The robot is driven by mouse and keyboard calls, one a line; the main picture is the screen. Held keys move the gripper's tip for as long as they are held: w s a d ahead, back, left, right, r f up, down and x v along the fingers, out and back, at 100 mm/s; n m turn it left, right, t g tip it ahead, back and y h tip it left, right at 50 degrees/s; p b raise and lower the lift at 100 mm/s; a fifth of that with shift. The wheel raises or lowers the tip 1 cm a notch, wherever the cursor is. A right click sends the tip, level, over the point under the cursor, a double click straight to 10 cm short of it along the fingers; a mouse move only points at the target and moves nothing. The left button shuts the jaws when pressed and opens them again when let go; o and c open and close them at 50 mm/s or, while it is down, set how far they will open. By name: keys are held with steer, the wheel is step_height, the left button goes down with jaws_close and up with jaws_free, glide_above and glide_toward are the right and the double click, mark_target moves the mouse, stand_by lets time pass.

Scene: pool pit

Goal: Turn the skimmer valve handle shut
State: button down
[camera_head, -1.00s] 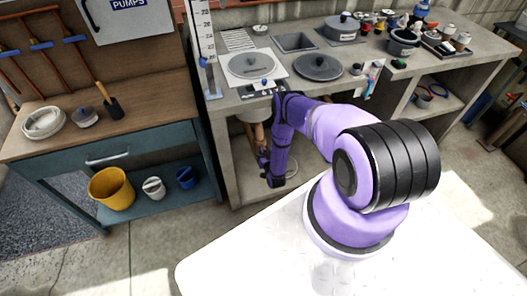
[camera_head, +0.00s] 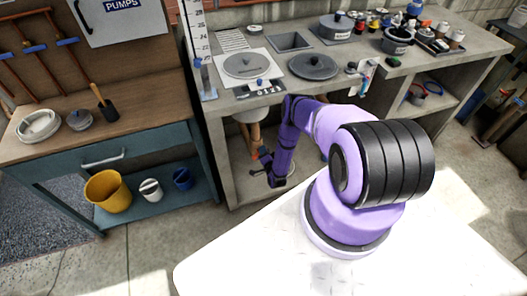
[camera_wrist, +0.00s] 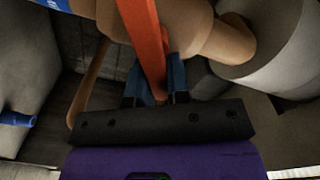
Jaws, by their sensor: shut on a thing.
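The skimmer valve handle is an orange-red flat lever (camera_wrist: 146,38) in the wrist view. It runs from the top middle down between the two blue fingers of my gripper (camera_wrist: 155,80). My gripper is shut on this lever near its lower end. The tan-copper valve body and pipe (camera_wrist: 188,25) lie just behind and to the right of the lever. In the head view my gripper (camera_head: 262,155) is small and dark, low in the open bay under the counter. A bit of orange shows there beside it, and my forearm partly hides the pipes.
A grey cylinder (camera_wrist: 285,40) stands close on the right in the wrist view. The concrete counter (camera_head: 225,100) overhangs the bay, with its side wall left of my arm. A yellow bucket (camera_head: 108,192) sits on the lower shelf of the left bench.

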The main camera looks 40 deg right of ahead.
steer(key=shift+s+f+m, duration=0.1)
steer(key=shift+f+m, duration=0.2)
steer(key=shift+m, duration=0.5)
steer(key=c, duration=1.1)
jaws_free()
